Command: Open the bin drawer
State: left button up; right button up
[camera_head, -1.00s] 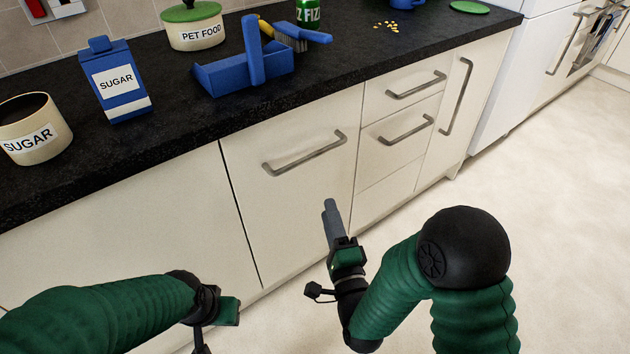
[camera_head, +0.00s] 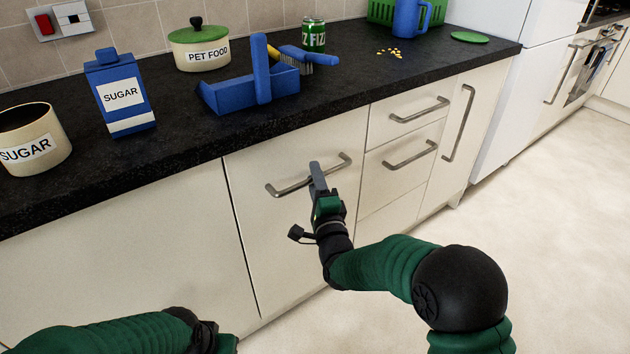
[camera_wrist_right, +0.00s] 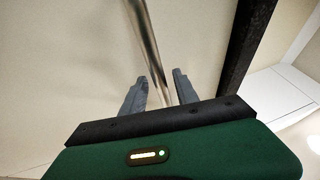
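The wide cream drawer front (camera_head: 275,240) below the counter is closed flush, with a horizontal metal bar handle (camera_head: 286,189). I take it to be the bin drawer. My right gripper (camera_head: 317,174) is at the handle, covering part of its middle to right stretch. In the right wrist view, the two fingers of my right gripper (camera_wrist_right: 158,76) are apart, with the handle bar (camera_wrist_right: 148,42) running between them and gaps visible on both sides. My left gripper (camera_head: 226,343) is at the bottom edge, mostly cut off, away from the drawer handle.
Smaller drawers with handles (camera_head: 412,155) and a tall-handled door (camera_head: 458,130) are to the right. The dark counter (camera_head: 185,150) overhangs above, carrying a sugar box (camera_head: 120,95), a sugar pot (camera_head: 30,140), a pet food pot (camera_head: 200,50) and a blue dustpan (camera_head: 235,93). Floor at right is clear.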

jog(key=shift+d, duration=0.15)
grip_shut()
jog(key=shift+s+f, duration=0.1)
jog(key=shift+f, duration=0.1)
dwell(1.0)
